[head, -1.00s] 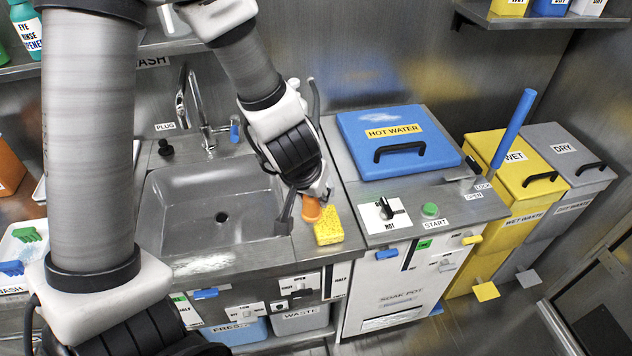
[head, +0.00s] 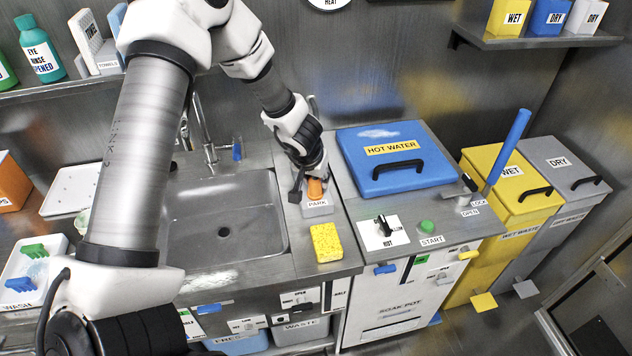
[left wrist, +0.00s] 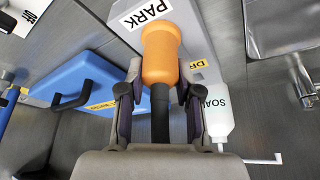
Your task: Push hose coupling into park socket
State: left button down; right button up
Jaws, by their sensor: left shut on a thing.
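My left gripper (head: 312,180) is shut on the orange hose coupling (head: 315,190). In the head view they are at the grey park socket block (head: 318,211) with its PARK label, on the counter right of the sink. In the left wrist view, the coupling (left wrist: 160,56) lies between the two fingers (left wrist: 160,98), with a black hose running back from it. Its wide orange end overlaps the grey PARK block (left wrist: 205,45). The socket opening is hidden, so I cannot tell whether the coupling is in it. My right gripper is not in view.
A yellow sponge (head: 326,243) lies on the counter in front of the block. The sink (head: 225,215) is to the left. The blue hot water lid (head: 395,178) is close on the right. A white soap bottle (left wrist: 217,118) shows in the left wrist view.

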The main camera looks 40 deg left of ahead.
pick_arm(q)
jog(key=shift+s, duration=0.1)
jog(key=c, duration=0.8)
grip_release()
jog(key=shift+r, duration=0.1)
jog(key=p+v, duration=0.5)
jog(key=v, duration=0.7)
jog(key=shift+d, duration=0.1)
